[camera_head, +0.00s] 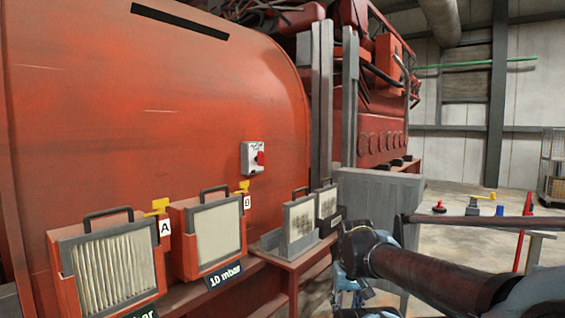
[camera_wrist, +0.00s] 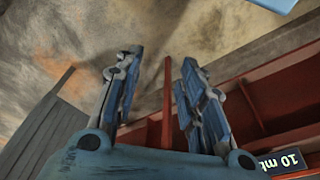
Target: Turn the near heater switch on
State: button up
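The switch is not in the wrist view.
Filter panels (camera_head: 112,268) and (camera_head: 214,237) with black handles and yellow levers stand below the switch. Two more grey panels (camera_head: 300,219) stand on the red ledge near my gripper. A grey block (camera_head: 385,190) stands behind my arm.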

jog(key=shift+d, duration=0.3)
notch_tip(320, 180, up, 43)
jog(key=n+t+y, duration=0.6)
jog(key=n+y, duration=0.4)
send_over(263, 158)
jog(key=s+d, duration=1)
jog(key=d, duration=0.3)
jog(key=x, duration=1.7)
jog(key=shift+w+a+r, duration=0.2)
jog(key=shift+a+r, duration=0.05)
jog(key=shift+a, duration=0.2)
